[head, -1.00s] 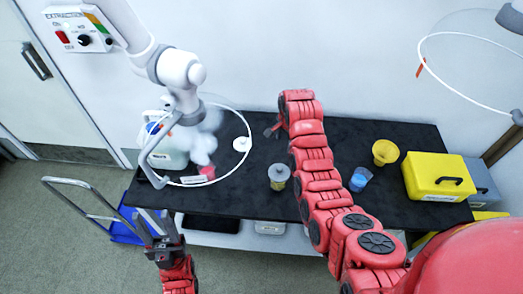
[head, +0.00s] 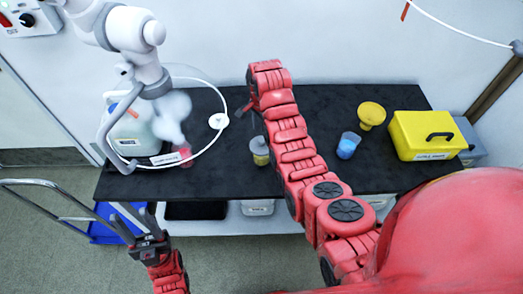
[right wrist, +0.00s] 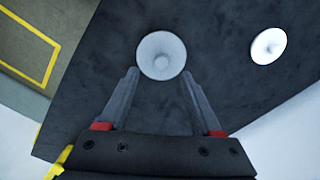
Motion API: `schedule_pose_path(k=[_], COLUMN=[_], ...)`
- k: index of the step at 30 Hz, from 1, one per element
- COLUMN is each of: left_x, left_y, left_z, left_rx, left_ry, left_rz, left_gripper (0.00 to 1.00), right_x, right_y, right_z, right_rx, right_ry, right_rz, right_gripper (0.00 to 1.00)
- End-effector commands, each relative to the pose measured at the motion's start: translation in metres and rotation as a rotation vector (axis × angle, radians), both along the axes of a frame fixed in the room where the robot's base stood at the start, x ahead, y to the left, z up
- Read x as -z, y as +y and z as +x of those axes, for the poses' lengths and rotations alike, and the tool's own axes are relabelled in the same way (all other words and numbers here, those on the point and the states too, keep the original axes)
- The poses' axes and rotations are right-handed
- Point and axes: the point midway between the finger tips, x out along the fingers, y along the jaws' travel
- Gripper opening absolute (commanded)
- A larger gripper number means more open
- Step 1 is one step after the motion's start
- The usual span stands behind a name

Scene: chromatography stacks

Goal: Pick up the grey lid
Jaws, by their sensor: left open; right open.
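The grey lid (head: 259,145) sits on top of a jar with yellowish contents (head: 261,159) on the black bench, just left of my right arm. In the right wrist view the round grey lid (right wrist: 161,55) shows from above, at and just beyond the spread fingertips of my right gripper (right wrist: 160,75). The right gripper is open, with nothing held. In the head view the right gripper (head: 246,107) is mostly hidden by its arm. My left gripper (head: 138,222) is open and empty, in front of the bench at the lower left.
A white round piece (head: 218,121) lies left of the jar; a white hooded arm (head: 150,85) stands further left. A blue-filled beaker (head: 348,146), yellow funnel (head: 371,114) and yellow box (head: 427,136) stand right of my right arm. A trolley (head: 104,232) is at lower left.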

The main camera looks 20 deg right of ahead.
Motion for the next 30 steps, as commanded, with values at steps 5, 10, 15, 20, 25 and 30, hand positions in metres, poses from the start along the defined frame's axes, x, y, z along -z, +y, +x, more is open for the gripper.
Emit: schedule_pose_path(k=[5,10,15,20,25,30], left_x=[0.003,-0.015,-0.020,-0.020,-0.019,-0.019], left_y=[0.000,0.000,0.000,0.000,0.000,0.000], left_z=[0.000,0.000,0.000,0.000,0.000,0.000], left_rx=[0.000,0.000,0.000,0.000,0.000,0.000], left_ry=[0.000,-0.001,0.000,0.000,0.000,0.000], left_rz=[0.000,0.000,0.000,0.000,0.000,0.000], left_gripper=[0.50,0.50,0.50,0.50,0.50,0.50], right_x=[0.013,0.029,0.048,0.053,0.053,0.053], right_y=[0.000,0.000,0.000,0.000,0.000,0.000], right_z=[0.000,0.000,0.002,0.003,0.003,0.003], right_rx=[-0.001,0.000,0.000,0.000,0.000,0.000], right_ry=[0.001,0.008,0.003,-0.003,-0.003,-0.002], right_rz=[0.001,0.000,0.000,0.000,0.000,0.000], right_gripper=[0.66,0.66,0.66,0.66,0.64,0.34])
